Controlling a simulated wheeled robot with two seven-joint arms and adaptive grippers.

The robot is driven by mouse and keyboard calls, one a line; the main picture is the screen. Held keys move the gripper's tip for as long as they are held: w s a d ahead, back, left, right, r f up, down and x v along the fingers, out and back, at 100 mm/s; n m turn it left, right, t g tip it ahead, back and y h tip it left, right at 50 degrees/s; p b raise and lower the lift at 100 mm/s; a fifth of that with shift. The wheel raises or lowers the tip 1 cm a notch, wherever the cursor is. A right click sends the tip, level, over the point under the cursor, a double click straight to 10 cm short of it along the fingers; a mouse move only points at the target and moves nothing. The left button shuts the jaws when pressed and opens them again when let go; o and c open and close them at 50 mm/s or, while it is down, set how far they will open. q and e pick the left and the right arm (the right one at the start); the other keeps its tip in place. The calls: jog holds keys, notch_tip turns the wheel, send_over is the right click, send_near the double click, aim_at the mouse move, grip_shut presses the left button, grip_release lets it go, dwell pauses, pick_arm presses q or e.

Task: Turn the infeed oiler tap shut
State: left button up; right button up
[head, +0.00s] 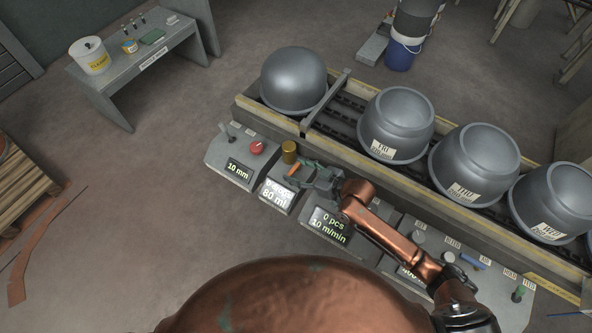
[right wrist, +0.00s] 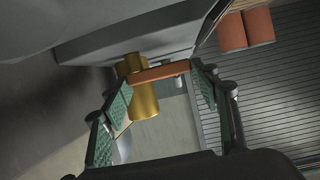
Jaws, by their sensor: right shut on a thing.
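The oiler tap shows as a small orange lever (head: 293,169) beside a brass cylinder (head: 289,152) on the console with the "80 ml" display (head: 275,194). In the right wrist view the orange lever (right wrist: 160,73) lies crosswise between the green-padded fingers, in front of the brass cylinder (right wrist: 143,98). My right gripper (head: 305,170) is shut on this lever, its arm reaching in from the right. The gripper partly hides the console top around the tap. My left gripper is not in view.
A red knob (head: 257,147) sits on the "10 mm" console to the left. The "10 m/min" display (head: 329,225) is just below my right gripper. Behind runs a conveyor with several grey domed vessels (head: 396,124). A grey bench (head: 150,63) stands far left; open floor lies between.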

jog(key=shift+d+f+n+g+b, duration=0.1)
jog(key=shift+d+n+g+b, duration=0.1)
jog(key=shift+n+g+b, duration=0.15)
jog(key=shift+y, duration=0.3)
jog(key=o, duration=1.2)
jog(key=shift+c, duration=0.2)
jog(key=v, duration=1.2)
